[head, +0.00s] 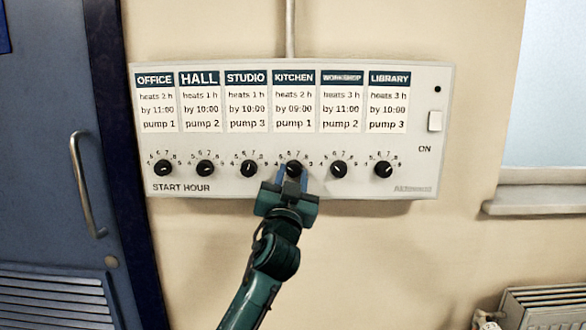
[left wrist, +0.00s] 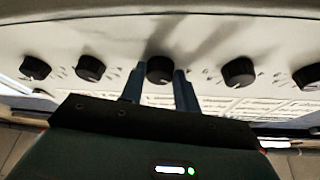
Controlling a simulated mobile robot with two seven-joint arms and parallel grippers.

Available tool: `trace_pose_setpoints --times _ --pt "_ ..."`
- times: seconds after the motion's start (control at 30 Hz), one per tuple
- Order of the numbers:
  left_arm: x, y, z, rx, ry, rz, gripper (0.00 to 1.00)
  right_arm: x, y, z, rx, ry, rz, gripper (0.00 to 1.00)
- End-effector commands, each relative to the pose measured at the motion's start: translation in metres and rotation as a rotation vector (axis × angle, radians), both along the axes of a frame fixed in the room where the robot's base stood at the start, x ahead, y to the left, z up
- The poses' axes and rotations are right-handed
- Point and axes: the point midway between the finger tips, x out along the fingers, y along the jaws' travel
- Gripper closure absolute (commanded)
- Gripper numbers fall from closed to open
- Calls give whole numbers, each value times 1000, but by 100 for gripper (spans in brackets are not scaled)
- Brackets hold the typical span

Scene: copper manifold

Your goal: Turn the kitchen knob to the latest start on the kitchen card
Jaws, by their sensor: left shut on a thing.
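The kitchen card (head: 293,103) reads KITCHEN, heats 2 h, by 09:00, pump 1. Below it is the black kitchen knob (head: 294,167) with hour figures around it. My left gripper (head: 292,178) comes from below, its two blue fingers on either side of this knob and shut on it. In the left wrist view the fingers flank the same knob (left wrist: 160,69). My right gripper is not in view.
The white panel (head: 300,190) holds several other knobs, with the studio knob (head: 249,168) and workshop knob (head: 338,169) on either side. A white switch (head: 435,121) marked ON is at right. A blue door (head: 45,200) stands left, a radiator (head: 545,308) lower right.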

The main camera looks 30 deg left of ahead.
Motion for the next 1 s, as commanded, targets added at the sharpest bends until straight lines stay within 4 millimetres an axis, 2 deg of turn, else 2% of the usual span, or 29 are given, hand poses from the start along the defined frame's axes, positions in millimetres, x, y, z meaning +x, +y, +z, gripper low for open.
trace_pose_setpoints --times 0.03,0.2,0.5,1.0 --pt "0 1 5 38 28 0 91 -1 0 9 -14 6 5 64" --pt "-1 2 7 177 114 0 91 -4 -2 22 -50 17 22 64" --pt "-3 5 9 422 263 -1 91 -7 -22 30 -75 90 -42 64" --pt "-4 7 8 823 501 2 91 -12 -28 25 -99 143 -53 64"
